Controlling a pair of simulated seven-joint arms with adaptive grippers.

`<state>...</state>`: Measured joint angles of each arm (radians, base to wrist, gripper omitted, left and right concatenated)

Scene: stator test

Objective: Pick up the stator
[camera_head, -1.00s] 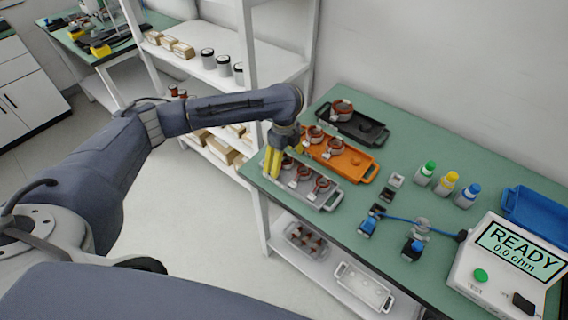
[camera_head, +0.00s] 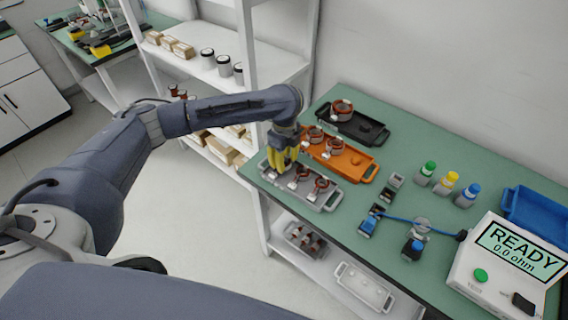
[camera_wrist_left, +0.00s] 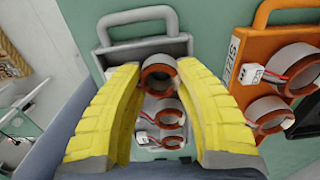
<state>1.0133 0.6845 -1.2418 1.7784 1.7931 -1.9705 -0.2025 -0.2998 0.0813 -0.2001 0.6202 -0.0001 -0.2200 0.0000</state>
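Several stators, copper-coloured rings with white connectors, lie in a grey tray (camera_head: 329,203) near the table's left end. In the left wrist view, the nearest-to-handle stator (camera_wrist_left: 158,75) shows between the yellow fingers of my left gripper (camera_wrist_left: 160,95). The fingers stand apart on either side of it, and I cannot tell whether they touch it. Two more stators (camera_wrist_left: 172,119) lie behind it in the grey tray. In the head view my left gripper (camera_head: 282,160) points down over the tray's left end and hides the stator there. My right gripper is not in view.
An orange tray (camera_head: 362,172) with stators and a black tray (camera_head: 376,138) with one stator sit alongside. Bottles (camera_head: 447,183), a blue tray (camera_head: 540,212) and a tester reading READY (camera_head: 510,262) are at the right. A white shelf (camera_head: 283,62) stands behind my left arm.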

